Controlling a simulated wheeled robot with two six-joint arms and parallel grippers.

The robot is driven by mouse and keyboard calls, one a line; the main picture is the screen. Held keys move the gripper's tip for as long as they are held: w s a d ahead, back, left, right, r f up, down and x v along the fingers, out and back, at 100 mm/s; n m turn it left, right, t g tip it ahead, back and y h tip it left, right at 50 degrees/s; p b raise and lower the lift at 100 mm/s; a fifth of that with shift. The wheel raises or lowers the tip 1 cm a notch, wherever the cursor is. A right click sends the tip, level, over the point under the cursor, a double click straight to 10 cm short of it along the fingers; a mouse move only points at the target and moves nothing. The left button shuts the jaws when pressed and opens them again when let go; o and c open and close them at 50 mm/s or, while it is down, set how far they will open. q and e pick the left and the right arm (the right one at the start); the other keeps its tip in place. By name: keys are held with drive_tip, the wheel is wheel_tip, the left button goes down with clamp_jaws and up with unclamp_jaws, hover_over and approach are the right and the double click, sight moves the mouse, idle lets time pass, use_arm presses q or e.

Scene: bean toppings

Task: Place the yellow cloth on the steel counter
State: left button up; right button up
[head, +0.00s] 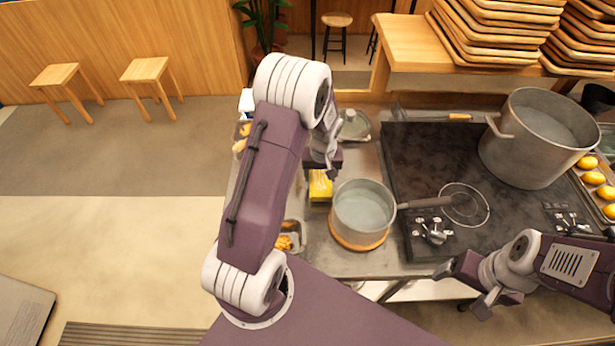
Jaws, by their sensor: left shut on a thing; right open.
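The yellow cloth (320,187) is a small bright yellow patch over the left part of the steel counter (333,257), just left of the saucepan. My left gripper (326,172) is right above the cloth and shut on it. The fingertips are partly hidden by my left arm, and I cannot tell whether the cloth touches the counter. My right gripper (470,291) is open and empty at the counter's front edge, below the stove.
A saucepan (364,209) stands on a round wooden board beside the cloth, its handle pointing right. A strainer (465,204) and a large pot (533,143) are on the black stove (424,150). A small food tray (291,236) and a glass lid (354,125) also lie on the counter.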

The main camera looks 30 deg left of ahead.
use_arm(q)
drive_tip(key=s+a+p, duration=0.1)
drive_tip(key=s+a, duration=0.1)
drive_tip(key=a, duration=0.1)
drive_tip(key=shift+s+a+r+p, duration=0.1)
drive_tip(key=shift+a+r+p, duration=0.05)
drive_tip(key=shift+a+p, duration=0.2)
drive_tip(key=shift+f, duration=0.8)
drive_tip(key=shift+d, duration=0.1)
drive_tip(key=shift+f, duration=0.1)
drive_tip(key=o, duration=1.6)
